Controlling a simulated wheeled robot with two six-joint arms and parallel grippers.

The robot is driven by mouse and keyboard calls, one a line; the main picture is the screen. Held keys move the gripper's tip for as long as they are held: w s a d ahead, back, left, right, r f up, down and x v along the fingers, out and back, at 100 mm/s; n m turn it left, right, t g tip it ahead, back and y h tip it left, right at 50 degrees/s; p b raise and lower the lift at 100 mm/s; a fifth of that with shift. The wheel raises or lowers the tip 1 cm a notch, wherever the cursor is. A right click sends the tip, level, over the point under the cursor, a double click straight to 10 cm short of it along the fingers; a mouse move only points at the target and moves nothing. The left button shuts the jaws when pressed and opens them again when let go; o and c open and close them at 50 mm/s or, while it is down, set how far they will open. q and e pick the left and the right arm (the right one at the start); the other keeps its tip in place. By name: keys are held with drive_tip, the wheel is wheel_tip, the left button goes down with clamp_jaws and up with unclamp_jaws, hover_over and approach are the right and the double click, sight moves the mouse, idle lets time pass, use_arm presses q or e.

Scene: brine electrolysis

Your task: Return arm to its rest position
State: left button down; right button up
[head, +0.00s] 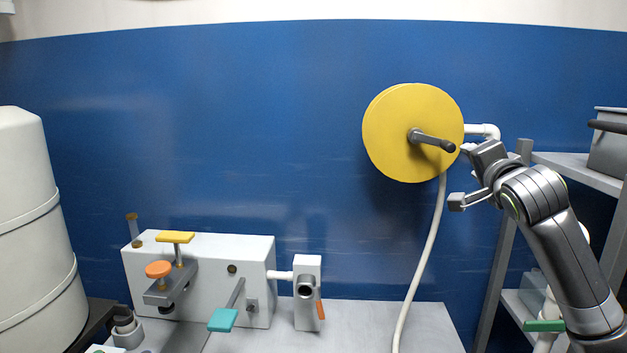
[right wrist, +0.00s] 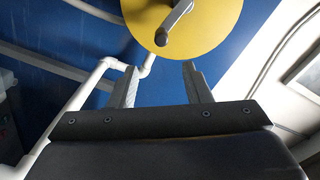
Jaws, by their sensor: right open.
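My right gripper (head: 462,174) is raised at the right of the head view, just right of a yellow disc (head: 392,135) with a dark crank handle (head: 432,141) on the blue wall. In the right wrist view, the two fingers of my right gripper (right wrist: 160,85) are apart with nothing between them. The yellow disc (right wrist: 200,25) and its handle (right wrist: 176,22) show beyond the fingertips there. I cannot tell whether a finger touches the disc's edge. My left gripper is in neither view.
A white box (head: 205,256) with yellow, orange and teal handles stands on the bench (head: 360,335). A white hose (head: 427,255) hangs below the disc. A grey shelf rack (head: 575,172) stands behind my right arm. A pale tank (head: 30,230) is at far left.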

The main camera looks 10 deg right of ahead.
drive_tip(key=s+a+f+n+g, duration=0.2)
drive_tip(key=s+f+n, duration=0.1)
drive_tip(key=f, duration=0.9)
drive_tip(key=s+a+f+n+g+y, duration=0.15)
drive_tip(key=s+f, duration=0.25)
drive_tip(key=f, duration=0.7)
drive_tip(key=s+a+f+n+g, duration=0.2)
drive_tip(key=s+f+n+g, duration=0.1)
drive_tip(key=f, duration=0.9)
drive_tip(key=s+a+f+n+g, duration=0.2)
drive_tip(key=s+f, duration=0.4)
drive_tip(key=s, duration=0.4)
drive_tip(key=s+a+f+n+g, duration=0.1)
drive_tip(key=s+f+n+g, duration=0.3)
drive_tip(key=s, duration=0.6)
drive_tip(key=s+a+f+n+g, duration=0.1)
drive_tip(key=s+a+f, duration=0.1)
drive_tip(key=s+f, duration=0.65)
wheel_tip(320, 180, down, 24)
drive_tip(key=s+d+g+y, duration=0.1)
drive_tip(key=s+d+g, duration=0.1)
drive_tip(key=s, duration=0.1)
drive_tip(key=s+a+f, duration=0.1)
drive_tip(key=s+f, duration=1.3)
drive_tip(key=f, duration=0.1)
drive_tip(key=shift+s+a+g, duration=0.2)
drive_tip(key=shift+a+g, duration=0.15)
drive_tip(key=shift+f+y, duration=0.1)
drive_tip(key=shift+y, duration=0.15)
